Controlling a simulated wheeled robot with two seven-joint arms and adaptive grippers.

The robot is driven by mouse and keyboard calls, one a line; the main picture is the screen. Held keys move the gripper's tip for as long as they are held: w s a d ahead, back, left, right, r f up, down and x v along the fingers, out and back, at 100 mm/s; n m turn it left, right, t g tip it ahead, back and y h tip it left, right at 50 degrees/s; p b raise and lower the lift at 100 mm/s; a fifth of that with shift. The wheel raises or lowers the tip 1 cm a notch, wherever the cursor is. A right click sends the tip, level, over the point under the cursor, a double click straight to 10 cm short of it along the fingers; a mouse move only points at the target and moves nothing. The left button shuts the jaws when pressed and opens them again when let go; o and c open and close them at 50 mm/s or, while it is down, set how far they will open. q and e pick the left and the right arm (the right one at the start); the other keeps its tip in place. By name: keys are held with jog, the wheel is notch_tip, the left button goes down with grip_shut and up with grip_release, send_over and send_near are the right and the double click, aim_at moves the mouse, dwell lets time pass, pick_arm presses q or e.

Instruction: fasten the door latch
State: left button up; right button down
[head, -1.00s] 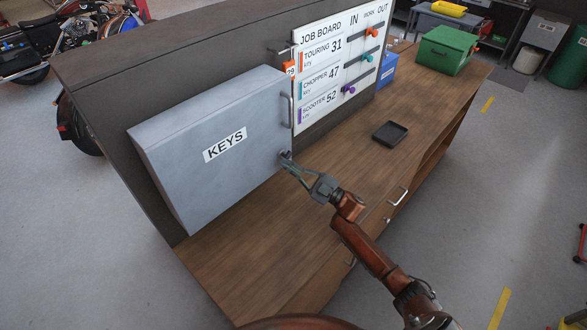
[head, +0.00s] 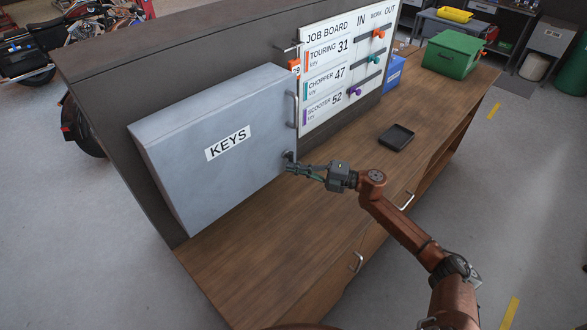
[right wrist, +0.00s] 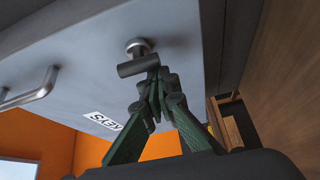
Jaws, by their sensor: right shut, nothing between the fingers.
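The grey key cabinet (head: 205,175), labelled KEYS, has its door closed against the board behind it. Its latch (head: 289,156) is a small dark knob with a crossbar at the lower right of the door. In the right wrist view the latch crossbar (right wrist: 138,66) lies just beyond my fingertips, on a round silver stem. My right gripper (head: 290,168) is shut and empty, its tips right at the latch; whether they touch it I cannot tell. It also shows in the right wrist view (right wrist: 157,92). My left gripper is not in view.
A bar handle (head: 291,110) stands out from the door above the latch. The job board (head: 325,110) with sliders is to the right. A black tray (head: 396,137) and a green box (head: 450,52) stand on the wooden bench (head: 345,160). The bench front is clear.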

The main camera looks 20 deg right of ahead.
jog(key=shift+d+n, duration=0.1)
jog(key=shift+n, duration=0.4)
dwell(0.4)
jog(key=s+d, duration=0.5)
jog(key=s, duration=0.3)
jog(key=shift+f+h, duration=0.15)
jog(key=shift+h, duration=0.15)
dwell(0.4)
